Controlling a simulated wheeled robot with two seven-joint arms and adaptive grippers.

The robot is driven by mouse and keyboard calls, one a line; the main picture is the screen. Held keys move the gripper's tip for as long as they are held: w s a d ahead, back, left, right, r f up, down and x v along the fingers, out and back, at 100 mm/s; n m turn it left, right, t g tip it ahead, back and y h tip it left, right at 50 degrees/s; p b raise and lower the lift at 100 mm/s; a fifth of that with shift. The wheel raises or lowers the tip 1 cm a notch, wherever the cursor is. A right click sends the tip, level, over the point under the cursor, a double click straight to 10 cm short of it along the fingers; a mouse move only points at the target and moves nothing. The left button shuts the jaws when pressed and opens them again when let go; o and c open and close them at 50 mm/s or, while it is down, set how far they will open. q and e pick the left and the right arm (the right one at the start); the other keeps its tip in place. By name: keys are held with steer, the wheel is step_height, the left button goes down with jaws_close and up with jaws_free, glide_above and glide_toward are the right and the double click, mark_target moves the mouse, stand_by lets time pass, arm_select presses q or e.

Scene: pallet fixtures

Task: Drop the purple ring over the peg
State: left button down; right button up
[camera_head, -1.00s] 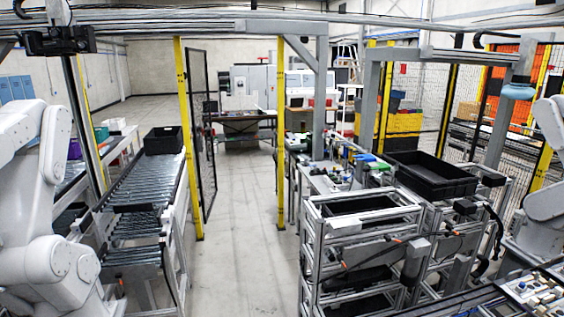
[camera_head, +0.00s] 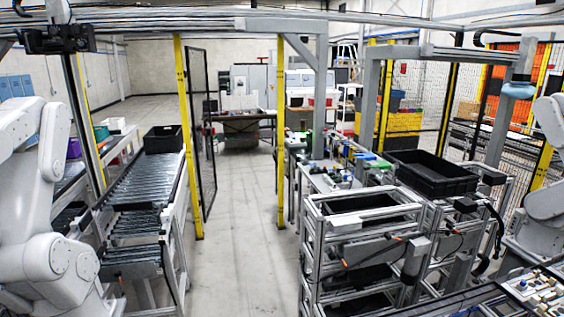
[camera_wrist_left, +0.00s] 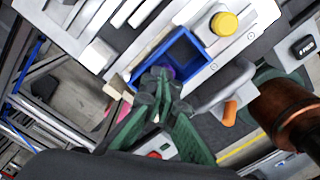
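In the left wrist view my left gripper (camera_wrist_left: 161,92) has green fingers that converge at the near edge of a blue square-walled box (camera_wrist_left: 186,43). A small purple thing (camera_wrist_left: 168,73), likely the purple ring, shows right at the fingertips, inside the box's outline. It is mostly hidden by the dark tips, so I cannot tell whether they grip it or only sit beside it. I cannot make out the peg for certain in either view. Neither gripper shows in the head view; only the white arm links do, at its left and right edges.
A yellow round piece (camera_wrist_left: 223,22) stands beside the blue box. A copper-coloured cylinder (camera_wrist_left: 288,112) and an orange piece (camera_wrist_left: 230,112) lie to the right. In the head view a roller conveyor (camera_head: 143,205) and a metal rack (camera_head: 318,240) flank a clear floor aisle.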

arm_select(q)
steer(key=shift+f, duration=0.35)
steer(key=shift+r+p, duration=0.75)
steer(key=shift+r, duration=1.35)
steer(key=shift+r+p, duration=0.6)
steer(key=shift+r, duration=0.85)
